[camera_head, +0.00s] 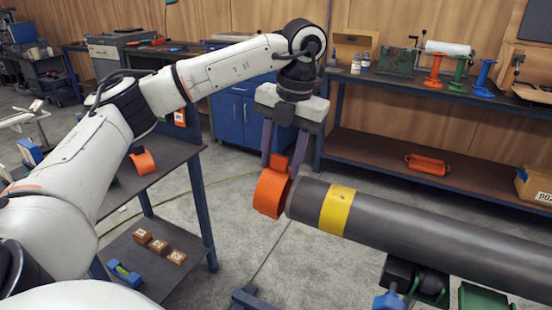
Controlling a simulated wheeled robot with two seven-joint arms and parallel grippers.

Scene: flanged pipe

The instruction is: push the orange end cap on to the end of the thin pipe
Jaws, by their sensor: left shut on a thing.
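The orange end cap (268,195) is at the left end of the grey pipe (425,229). My left gripper (283,158) points down from above and is shut on the cap's upper tab. The cap's ring is roughly in line with the pipe, close against its end; I cannot tell whether it touches or overlaps the pipe. A yellow band (336,210) circles the pipe a short way from that end. The pipe runs out of view at the right. My right gripper is not in view.
A dark pipe support (412,280) with a blue knob stands under the pipe. A second orange cap (143,162) lies on the left table, with several small blocks on the shelf below. A workbench with colored stands (459,80) is behind. Open floor lies left of the pipe end.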

